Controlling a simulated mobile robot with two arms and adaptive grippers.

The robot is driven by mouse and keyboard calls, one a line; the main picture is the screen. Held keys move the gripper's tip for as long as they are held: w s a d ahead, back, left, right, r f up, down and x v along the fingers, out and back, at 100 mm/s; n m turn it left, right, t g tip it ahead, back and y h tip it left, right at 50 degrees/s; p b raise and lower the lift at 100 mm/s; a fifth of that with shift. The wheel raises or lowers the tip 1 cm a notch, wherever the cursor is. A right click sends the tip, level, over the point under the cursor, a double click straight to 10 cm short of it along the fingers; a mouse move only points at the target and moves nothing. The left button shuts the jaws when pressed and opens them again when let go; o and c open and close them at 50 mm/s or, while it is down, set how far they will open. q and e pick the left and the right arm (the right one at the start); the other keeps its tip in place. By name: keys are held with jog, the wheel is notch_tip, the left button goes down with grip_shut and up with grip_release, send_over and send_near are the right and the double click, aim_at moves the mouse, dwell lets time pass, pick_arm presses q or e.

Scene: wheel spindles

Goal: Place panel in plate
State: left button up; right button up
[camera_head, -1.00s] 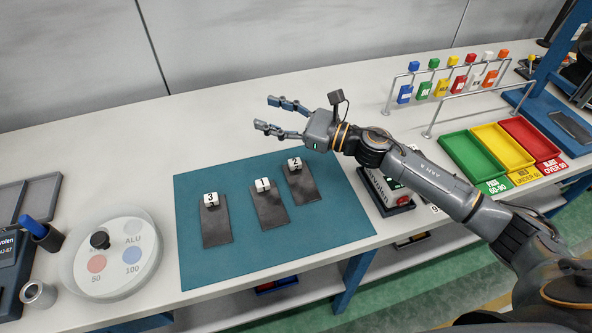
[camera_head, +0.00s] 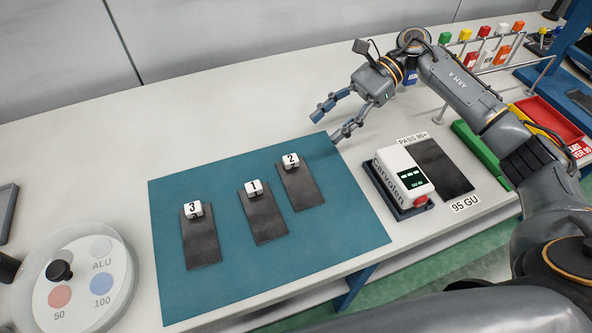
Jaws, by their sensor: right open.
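Three dark grey panels lie apart on the teal mat (camera_head: 345,225), each with a white numbered cube at its far end: panel 3 (camera_head: 201,240), panel 1 (camera_head: 264,220) and panel 2 (camera_head: 302,188). A round pale plate (camera_head: 118,283) with coloured spots and a black knob is at lower left; I cannot tell if it is the task's plate. My right gripper (camera_head: 328,126) is open and empty, near the mat's far right corner, beyond panel 2 and apart from it. My left gripper is not in view.
A white gloss meter (camera_head: 404,174) stands in a dark base right of the mat, beside a dark sample plate (camera_head: 440,168) labelled 95 GU. Green (camera_head: 478,147) and red (camera_head: 548,122) trays and a rack of coloured blocks are farther right. The bench behind the mat is clear.

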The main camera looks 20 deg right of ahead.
aim_at(290, 159)
jog(key=p+x, duration=0.1)
jog(key=x, duration=0.4)
jog(key=shift+r, duration=0.15)
jog(key=p+x, duration=0.2)
jog(key=x, duration=0.3)
jog(key=shift+s+a+r+p, duration=0.1)
jog(key=shift+s+r+p, duration=0.1)
jog(key=shift+p, duration=0.2)
jog(key=shift+a+f, duration=0.2)
jog(key=shift+d, duration=0.1)
grip_shut()
